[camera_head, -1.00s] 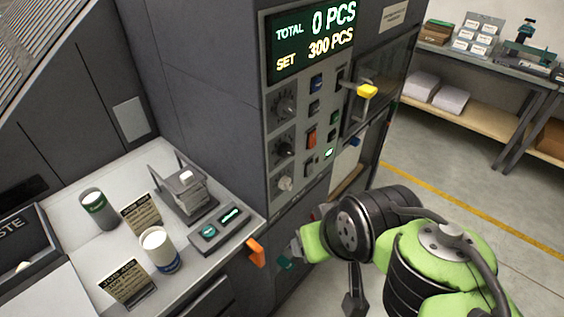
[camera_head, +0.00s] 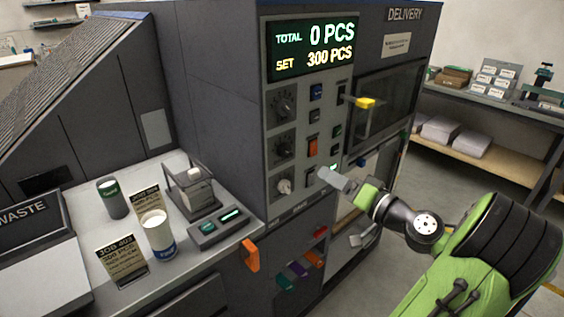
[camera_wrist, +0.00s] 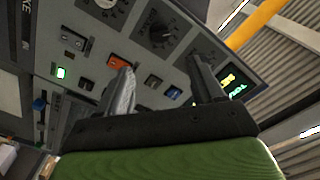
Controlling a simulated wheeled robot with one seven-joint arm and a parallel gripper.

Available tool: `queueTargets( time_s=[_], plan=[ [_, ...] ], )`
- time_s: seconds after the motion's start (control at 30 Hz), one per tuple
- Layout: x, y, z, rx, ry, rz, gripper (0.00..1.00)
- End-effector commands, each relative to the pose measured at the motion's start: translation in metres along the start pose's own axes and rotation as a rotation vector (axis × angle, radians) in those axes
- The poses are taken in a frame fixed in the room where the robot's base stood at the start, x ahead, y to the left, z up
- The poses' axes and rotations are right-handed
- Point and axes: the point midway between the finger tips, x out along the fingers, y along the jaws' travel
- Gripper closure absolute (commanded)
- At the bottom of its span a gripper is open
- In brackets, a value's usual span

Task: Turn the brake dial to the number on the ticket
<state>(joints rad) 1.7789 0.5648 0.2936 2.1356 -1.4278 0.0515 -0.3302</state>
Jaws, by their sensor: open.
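The grey control panel shows three dials in a column: a dark upper one (camera_head: 284,103), a dark middle one (camera_head: 284,148) and a pale-capped lower one (camera_head: 284,186). I cannot read which is the brake dial, or their settings. A dark ticket (camera_head: 121,262) stands on the left counter, headed JOB 403 and 300 PCS; its smaller lines are unreadable. A second ticket (camera_head: 146,200) stands behind, partly hidden by a white cup. My gripper (camera_head: 325,175) is open and empty at the panel's lower right. In the wrist view its fingers (camera_wrist: 160,65) stand apart before the panel, touching no dial visibly.
The display (camera_head: 312,47) reads TOTAL 0 PCS, SET 300 PCS. A yellow handle (camera_head: 366,103) juts out right of the panel. An orange lever (camera_head: 250,255) sticks out below the counter. A white cup (camera_head: 158,234) and a clear-sided device (camera_head: 192,190) crowd the counter.

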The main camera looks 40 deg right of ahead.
Motion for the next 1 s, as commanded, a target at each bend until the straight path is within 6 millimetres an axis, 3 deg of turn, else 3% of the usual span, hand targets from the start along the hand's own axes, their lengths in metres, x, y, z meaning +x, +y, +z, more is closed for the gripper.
queueTargets(
  time_s=[0.3,0.5,0.67,0.9,1.0],
  plan=[
    [0.082,-0.002,0.002,-0.001,-0.008,-0.005,0.33],
    [0.124,-0.002,0.002,-0.001,-0.006,-0.004,0.33],
    [0.139,-0.001,0.002,0.000,-0.005,0.000,0.33],
    [0.141,-0.001,0.002,0.001,-0.005,0.001,0.33],
    [0.140,-0.001,0.002,0.001,-0.005,0.001,0.47]
  ],
)
